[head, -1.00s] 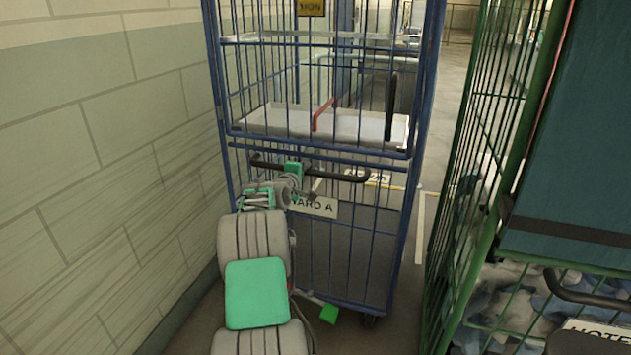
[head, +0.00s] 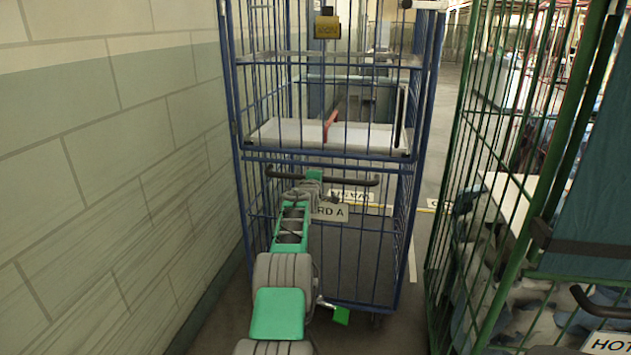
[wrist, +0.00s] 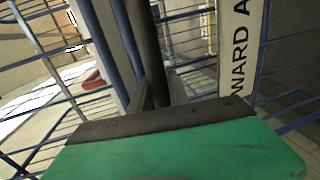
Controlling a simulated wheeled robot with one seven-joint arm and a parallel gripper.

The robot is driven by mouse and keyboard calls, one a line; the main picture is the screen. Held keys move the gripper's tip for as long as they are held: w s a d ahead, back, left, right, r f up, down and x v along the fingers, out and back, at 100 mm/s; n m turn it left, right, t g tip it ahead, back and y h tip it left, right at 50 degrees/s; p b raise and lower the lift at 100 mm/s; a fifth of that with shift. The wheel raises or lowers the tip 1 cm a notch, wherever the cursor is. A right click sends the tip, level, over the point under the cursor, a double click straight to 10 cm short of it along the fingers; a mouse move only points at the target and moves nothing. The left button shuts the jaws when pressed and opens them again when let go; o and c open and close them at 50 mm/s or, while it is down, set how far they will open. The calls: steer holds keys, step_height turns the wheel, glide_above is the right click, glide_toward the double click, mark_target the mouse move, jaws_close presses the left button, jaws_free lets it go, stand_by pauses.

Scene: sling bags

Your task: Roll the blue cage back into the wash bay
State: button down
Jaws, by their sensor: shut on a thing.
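The blue cage (head: 413,215) stands upright ahead of me in the head view, close to the wall on the left. It has a black push handle (head: 350,180) across its front and a "WARD A" plate (head: 332,212) below that. My gripper (head: 314,180) is shut on the handle, left of its middle. In the wrist view the dark handle bar (wrist: 146,45) runs into my green gripper, and the plate (wrist: 240,50) is beside it. The fingertips are mostly hidden. Floor signs (head: 352,195) show through the cage bars.
A green cage (head: 490,215) with bluish cloth stands close on the right, with a narrow floor gap to the blue cage. A block wall (head: 110,170) runs along the left. A white shelf (head: 290,135) with a red bar is inside the blue cage.

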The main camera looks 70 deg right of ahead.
steer(key=shift+w+r, duration=0.1)
steer(key=shift+r, duration=0.1)
steer(key=c, duration=1.3)
jaws_free()
steer(key=shift+f, duration=0.1)
steer(key=shift+o, duration=0.2)
steer(key=v, duration=0.8)
steer(key=shift+d, duration=0.1)
